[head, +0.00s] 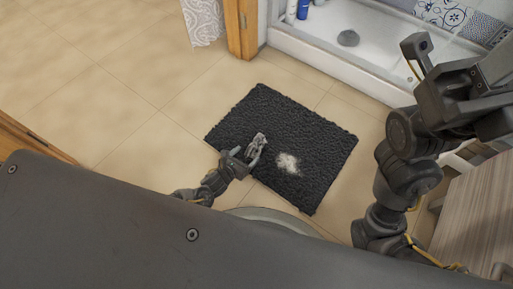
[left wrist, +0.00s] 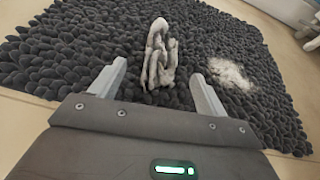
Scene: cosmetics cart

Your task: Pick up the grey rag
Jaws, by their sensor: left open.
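The grey rag (head: 259,142) is a small crumpled cloth lying on a dark shaggy mat (head: 310,135). In the left wrist view the rag (left wrist: 160,58) stands up in folds just beyond the fingertips, roughly centred between them. My left gripper (head: 246,156) is low over the mat's near left edge, its fingers apart and nothing between them. The same gripper (left wrist: 160,75) shows its two spread fingers in the left wrist view. My right gripper (head: 450,70) is raised at the upper right, far from the rag; its jaw opening is unclear.
A whitish patch (head: 288,163) lies on the mat, right of the rag. A white shower tray (head: 335,50) with a grey round object (head: 348,38) and bottles is behind. A wooden door frame (head: 240,30) stands behind left. Wooden furniture (head: 475,215) is at right. The tiled floor left is clear.

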